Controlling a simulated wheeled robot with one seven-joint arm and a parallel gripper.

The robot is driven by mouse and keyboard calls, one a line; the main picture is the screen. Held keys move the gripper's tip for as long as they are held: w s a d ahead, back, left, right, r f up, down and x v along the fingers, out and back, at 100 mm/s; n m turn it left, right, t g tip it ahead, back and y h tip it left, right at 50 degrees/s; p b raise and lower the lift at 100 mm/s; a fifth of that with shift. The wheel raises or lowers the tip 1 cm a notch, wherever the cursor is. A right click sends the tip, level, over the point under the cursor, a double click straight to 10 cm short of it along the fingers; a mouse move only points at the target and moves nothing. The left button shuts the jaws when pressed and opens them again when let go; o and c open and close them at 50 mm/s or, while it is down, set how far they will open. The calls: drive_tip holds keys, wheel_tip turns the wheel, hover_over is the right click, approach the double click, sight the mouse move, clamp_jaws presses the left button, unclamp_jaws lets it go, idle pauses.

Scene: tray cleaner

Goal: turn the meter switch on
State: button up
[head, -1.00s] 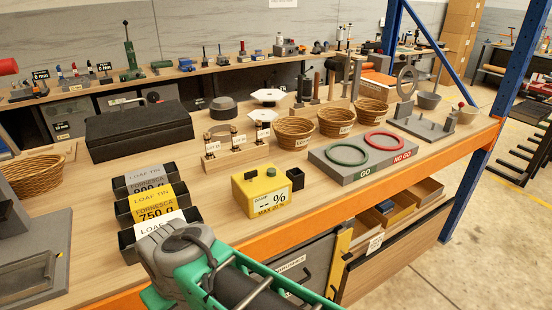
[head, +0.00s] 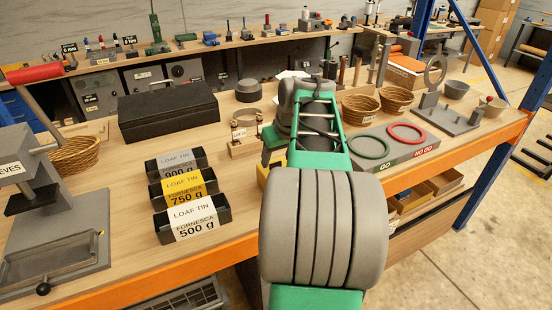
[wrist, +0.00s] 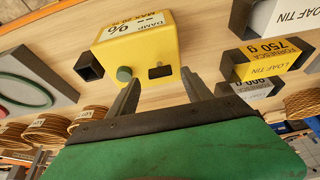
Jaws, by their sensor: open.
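The yellow damp meter (wrist: 140,42) stands on the bench and appears inverted in the wrist view. Its display reads dashes and a percent sign. A round green button (wrist: 124,74) and a dark rectangular switch (wrist: 160,71) show on its top. My gripper (wrist: 161,88) is open and empty, with its two fingers apart just short of the meter's top, either side of the dark switch. I cannot tell whether a finger touches the meter. In the head view my arm hides most of the meter, leaving a yellow sliver (head: 262,176).
Several loaf tins (head: 190,212) stand left of my arm. A small black open box (wrist: 89,67) is beside the meter. The go/no-go board (head: 395,150) and baskets (head: 360,109) are to the right. A black case (head: 168,112) lies behind the tins.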

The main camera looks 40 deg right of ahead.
drive_tip(key=shift+x, duration=1.1)
clamp_jaws()
